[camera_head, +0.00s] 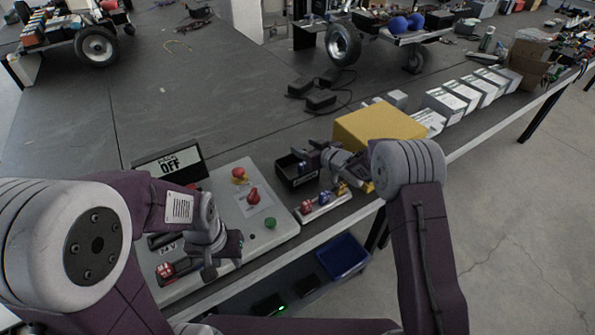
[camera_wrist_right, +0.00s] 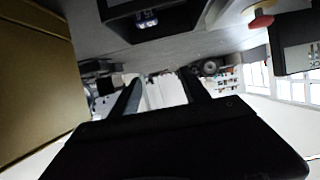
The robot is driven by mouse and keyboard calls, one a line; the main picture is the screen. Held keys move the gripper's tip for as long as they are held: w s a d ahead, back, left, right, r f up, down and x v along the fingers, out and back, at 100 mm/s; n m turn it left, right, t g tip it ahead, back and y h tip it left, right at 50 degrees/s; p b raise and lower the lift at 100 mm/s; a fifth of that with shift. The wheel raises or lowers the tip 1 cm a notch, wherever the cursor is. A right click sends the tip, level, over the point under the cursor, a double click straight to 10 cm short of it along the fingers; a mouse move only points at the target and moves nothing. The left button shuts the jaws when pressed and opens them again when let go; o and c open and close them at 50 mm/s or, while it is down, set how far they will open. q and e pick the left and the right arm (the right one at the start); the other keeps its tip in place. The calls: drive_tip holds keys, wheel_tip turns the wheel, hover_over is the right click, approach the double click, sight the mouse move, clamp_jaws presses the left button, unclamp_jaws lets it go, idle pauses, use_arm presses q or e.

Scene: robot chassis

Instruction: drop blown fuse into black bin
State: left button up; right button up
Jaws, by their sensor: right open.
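The black bin (camera_head: 284,174) stands on the table right of the control panel. A small bluish item, probably a fuse, shows inside the bin (camera_wrist_right: 122,22) in the right wrist view (camera_wrist_right: 147,18). My right gripper (camera_head: 312,152) is at the bin's back right edge; its two fingers (camera_wrist_right: 160,92) are apart with nothing between them in the right wrist view. My left gripper (camera_head: 222,262) is low over the front of the panel, right of a red fuse part (camera_head: 166,270); its fingertips are too unclear to judge.
The control panel (camera_head: 225,208) carries a red emergency knob (camera_head: 239,174), a red rotary switch (camera_head: 253,195) and a green button (camera_head: 270,223). A display (camera_head: 170,163) reads OFF. A rack of coloured fuses (camera_head: 323,206) lies in front of the bin. A yellow box (camera_head: 380,122) stands behind my right arm.

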drive_tip(key=v, duration=0.6)
drive_tip(key=shift+s+d+r, duration=0.2)
drive_tip(key=shift+s+d, duration=0.05)
drive_tip(key=shift+s, duration=0.05)
wheel_tip(320, 180, up, 11)
drive_tip(key=d+t+p, duration=0.2)
drive_tip(key=p, duration=0.1)
drive_tip(key=s+d+m+h, duration=0.3)
drive_tip(key=s+d, duration=0.1)
drive_tip(key=d, duration=0.1)
drive_tip(key=s+d+f+m+g+h, duration=0.1)
drive_tip(key=s+f+g, duration=0.3)
drive_tip(key=s, duration=0.5)
drive_tip(key=s+d+f+m+g+h, duration=0.1)
drive_tip(key=s+d+f+g, duration=0.2)
drive_tip(key=s, duration=0.6)
drive_tip(key=s+d+f+m+g+h+p, duration=0.1)
drive_tip(key=s+f+g, duration=0.4)
drive_tip(key=s, duration=0.5)
drive_tip(key=shift+d+f+m+h, duration=0.5)
drive_tip(key=shift+d+f+h, duration=0.1)
drive_tip(key=shift+d+f, duration=0.1)
